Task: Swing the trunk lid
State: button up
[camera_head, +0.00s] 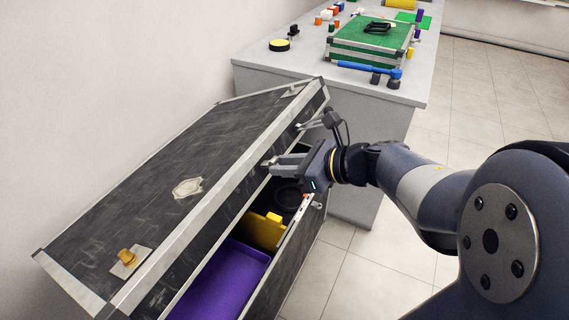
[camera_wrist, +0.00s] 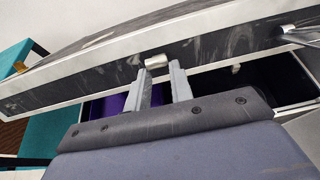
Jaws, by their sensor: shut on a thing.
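The black trunk with silver edging stands at the left in the head view. Its lid (camera_head: 165,165) is partly raised, and a gap shows between the lid and the trunk body (camera_head: 285,255). My gripper (camera_head: 275,165) is at the lid's front edge, above the opening. In the wrist view, my gripper (camera_wrist: 157,75) is shut on a small silver latch (camera_wrist: 156,62) on the lid's front face. The lid's front face (camera_wrist: 90,82) runs across the wrist view. The inner ends of the fingers stand in front of the dark opening.
Inside the trunk are a purple tray (camera_head: 222,280), a yellow object (camera_head: 260,230) and a dark round object (camera_head: 288,197). A grey table (camera_head: 300,75) behind the trunk holds a green case (camera_head: 370,42), a blue hammer (camera_head: 368,70) and small items. Tiled floor is clear at right.

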jog(key=s+d+f+b, duration=0.1)
jog(key=d+f+b, duration=0.1)
jog(key=f+b, duration=0.5)
jog(key=s+d+f+b, duration=0.2)
jog(key=d+f+b, duration=0.1)
jog(key=f+b, duration=0.4)
dwell(0.5)
jog(key=shift+d+f, duration=0.1)
notch_tip(320, 180, down, 8)
jog(key=d, duration=0.1)
jog(key=shift+s+b, duration=0.35)
jog(key=o, duration=0.9)
jog(key=shift+d, duration=0.1)
jog(key=shift+r, duration=0.2)
jog(key=p+v, duration=0.4)
jog(key=v, duration=0.6)
jog(key=shift+s+d, duration=0.2)
jog(key=shift+d, duration=0.1)
